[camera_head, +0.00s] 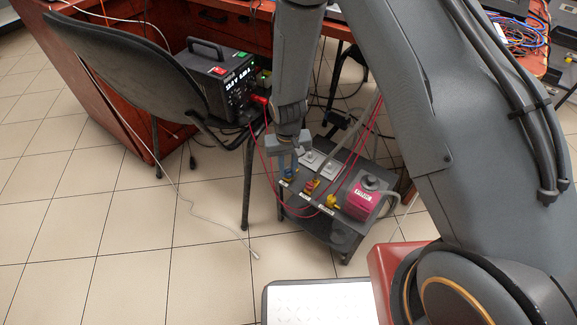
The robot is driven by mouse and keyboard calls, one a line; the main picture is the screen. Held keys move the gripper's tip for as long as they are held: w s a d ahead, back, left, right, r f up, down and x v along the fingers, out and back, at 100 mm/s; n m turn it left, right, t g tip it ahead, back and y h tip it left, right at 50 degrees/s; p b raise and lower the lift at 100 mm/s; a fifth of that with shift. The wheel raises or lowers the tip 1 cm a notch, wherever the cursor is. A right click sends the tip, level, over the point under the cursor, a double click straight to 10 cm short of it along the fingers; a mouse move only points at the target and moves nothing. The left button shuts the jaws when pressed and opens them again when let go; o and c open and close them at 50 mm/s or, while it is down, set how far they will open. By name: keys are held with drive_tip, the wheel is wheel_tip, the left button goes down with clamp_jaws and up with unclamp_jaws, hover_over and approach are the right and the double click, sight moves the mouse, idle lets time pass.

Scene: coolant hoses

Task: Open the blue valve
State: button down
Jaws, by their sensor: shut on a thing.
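The blue valve (288,175) stands at the left end of a row of valves on a small dark grey stand (300,211). My gripper (288,165) points down over it from above, its grey fingers shut on the valve's upper part. The fingers hide much of the valve, so I cannot tell which way its handle points. A red valve (312,185) and a yellow valve (332,201) sit to the right of it, apart from my gripper. Small white labels lie in front of the valves.
A magenta pump (361,203) stands at the stand's right end. Thin red hoses (268,185) loop around the valves. A black chair (120,70) and a black box with lit digits (222,82) stand at left. Tiled floor (150,250) is mostly open at front left.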

sight(288, 172)
drive_tip(key=shift+n, duration=0.5)
drive_tip(key=c, duration=1.6)
unclamp_jaws()
drive_tip(key=shift+o, duration=0.2)
drive_tip(key=shift+r+p, duration=0.1)
drive_tip(key=shift+p, duration=0.2)
wheel_tip(288, 172, up, 8)
drive_tip(key=shift+s+f+p, duration=0.1)
drive_tip(key=shift+f+p, duration=0.1)
drive_tip(key=shift+p, duration=0.6)
